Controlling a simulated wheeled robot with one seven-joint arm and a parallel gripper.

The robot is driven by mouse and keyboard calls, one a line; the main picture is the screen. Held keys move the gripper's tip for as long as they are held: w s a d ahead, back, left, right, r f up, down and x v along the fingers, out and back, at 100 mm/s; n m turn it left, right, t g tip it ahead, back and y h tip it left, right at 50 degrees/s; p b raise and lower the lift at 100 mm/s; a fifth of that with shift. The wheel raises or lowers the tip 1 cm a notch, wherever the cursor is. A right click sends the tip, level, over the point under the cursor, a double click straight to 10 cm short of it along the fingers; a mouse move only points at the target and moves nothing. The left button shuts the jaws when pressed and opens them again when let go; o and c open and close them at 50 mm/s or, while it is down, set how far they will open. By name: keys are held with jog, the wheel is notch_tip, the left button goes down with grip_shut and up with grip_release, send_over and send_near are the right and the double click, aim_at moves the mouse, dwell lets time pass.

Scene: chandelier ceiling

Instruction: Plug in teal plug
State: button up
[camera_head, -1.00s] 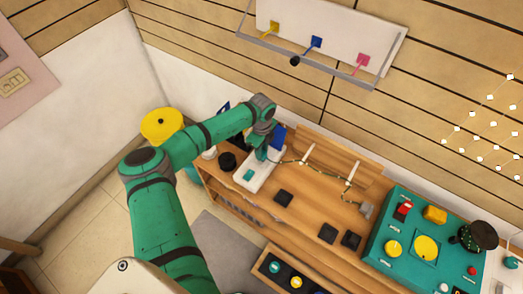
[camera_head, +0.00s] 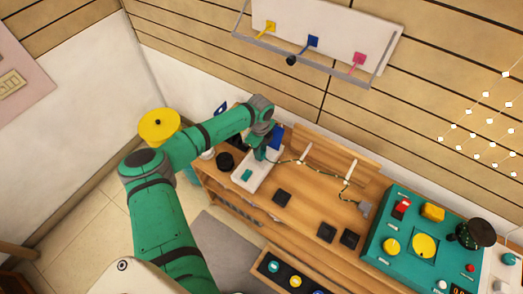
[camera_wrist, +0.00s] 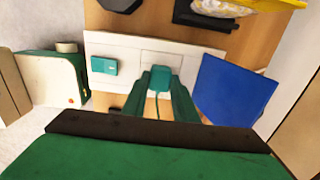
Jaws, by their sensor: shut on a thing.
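My gripper (camera_wrist: 162,92) is shut on the teal plug (camera_wrist: 160,77), with its fingers on either side of it. A thin cable runs from the plug back between the fingers. The plug is over a white board (camera_wrist: 128,45), in front of a pale square outlined on it. I cannot tell whether the plug touches the board. A small teal block (camera_wrist: 103,66) sits on the board, left of the plug. In the head view my gripper (camera_head: 262,152) is over the far part of the white board (camera_head: 250,184), and the teal block (camera_head: 246,174) shows; the plug is hidden there.
A blue panel (camera_wrist: 234,88) stands close to the right of my gripper in the wrist view. The cable passes two white posts (camera_head: 305,150) toward a grey piece (camera_head: 366,207). Black blocks (camera_head: 282,198) and a teal console (camera_head: 380,235) stand farther right on the wooden bench.

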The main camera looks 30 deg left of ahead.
jog(key=shift+s+a+f, duration=0.15)
jog(key=shift+a, duration=0.05)
jog(key=shift+d+f, duration=0.1)
jog(key=shift+f, duration=0.05)
dwell(0.3)
jog(key=o, duration=1.5)
